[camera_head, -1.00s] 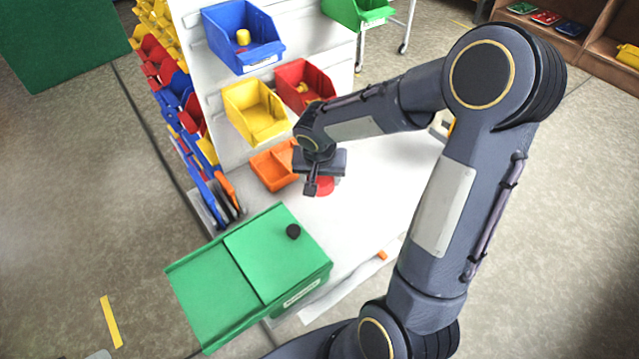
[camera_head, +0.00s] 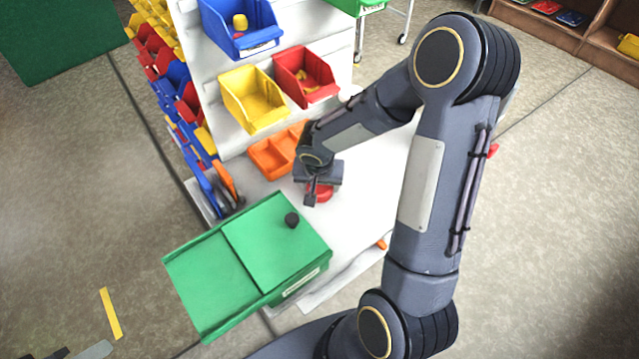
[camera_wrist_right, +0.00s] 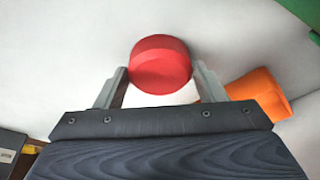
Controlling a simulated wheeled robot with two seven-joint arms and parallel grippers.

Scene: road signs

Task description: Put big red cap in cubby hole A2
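The big red cap (camera_head: 320,192) is a round red piece under my right gripper (camera_head: 313,192) over the white table. In the right wrist view the red cap (camera_wrist_right: 160,62) sits between the two grey fingertips of my right gripper (camera_wrist_right: 161,72), which close on its sides. Whether it touches the table is unclear. An orange tray (camera_head: 262,158) with compartments lies just left of the gripper and is partly hidden by the arm. No A2 label is readable. My left gripper is not in view.
A green box (camera_head: 278,255) with a black knob stands at the table's front left. A white rack behind holds blue (camera_head: 243,42), yellow (camera_head: 268,122) and red (camera_head: 322,95) bins. My right arm covers the table's right part. Some white table (camera_head: 350,215) is bare.

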